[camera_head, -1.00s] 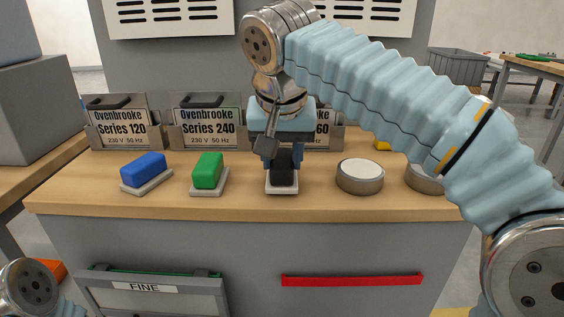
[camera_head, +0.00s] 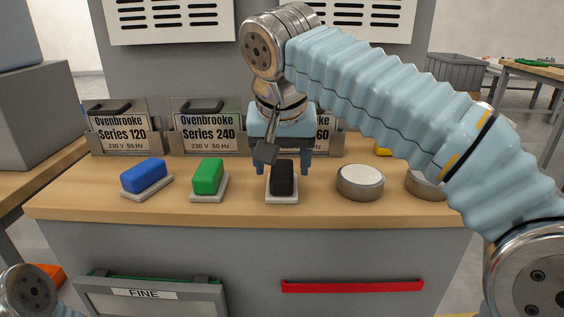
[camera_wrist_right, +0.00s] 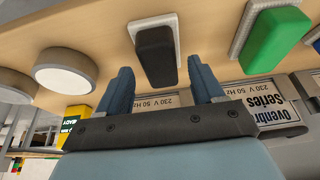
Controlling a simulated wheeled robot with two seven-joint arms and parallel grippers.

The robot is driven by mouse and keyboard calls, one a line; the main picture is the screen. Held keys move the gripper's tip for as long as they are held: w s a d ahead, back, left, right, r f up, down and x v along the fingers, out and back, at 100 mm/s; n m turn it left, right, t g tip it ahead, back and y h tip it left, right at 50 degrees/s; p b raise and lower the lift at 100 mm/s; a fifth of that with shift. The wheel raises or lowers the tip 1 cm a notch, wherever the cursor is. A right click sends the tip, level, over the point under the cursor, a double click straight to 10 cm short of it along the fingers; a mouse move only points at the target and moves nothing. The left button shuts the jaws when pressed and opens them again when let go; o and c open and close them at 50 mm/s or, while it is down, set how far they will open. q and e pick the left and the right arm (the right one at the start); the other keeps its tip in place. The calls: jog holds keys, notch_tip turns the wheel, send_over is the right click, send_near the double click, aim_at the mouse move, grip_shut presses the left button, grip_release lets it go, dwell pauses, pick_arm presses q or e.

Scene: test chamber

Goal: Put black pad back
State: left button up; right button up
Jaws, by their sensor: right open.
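The black pad (camera_head: 283,178) sits on its light grey base (camera_head: 282,199) near the middle of the wooden bench. My right gripper (camera_head: 283,168) is open just behind and above it, with one finger to each side and apart from it. In the right wrist view the black pad (camera_wrist_right: 155,53) rests on its base (camera_wrist_right: 150,22), just beyond the two spread fingers (camera_wrist_right: 160,82), with nothing held. My left gripper is not in view; only a part of my left arm shows at the lower left.
A green pad (camera_head: 208,173) and a blue pad (camera_head: 143,175) sit on bases to the left. A round white-topped disc (camera_head: 360,179) stands to the right, with another partly hidden behind my arm. Sandpaper holders labelled Series 120 (camera_head: 122,132) and Series 240 (camera_head: 208,130) line the back.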

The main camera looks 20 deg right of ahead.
jog(key=p+v, duration=0.3)
jog(key=v, duration=0.8)
jog(key=shift+s, duration=0.1)
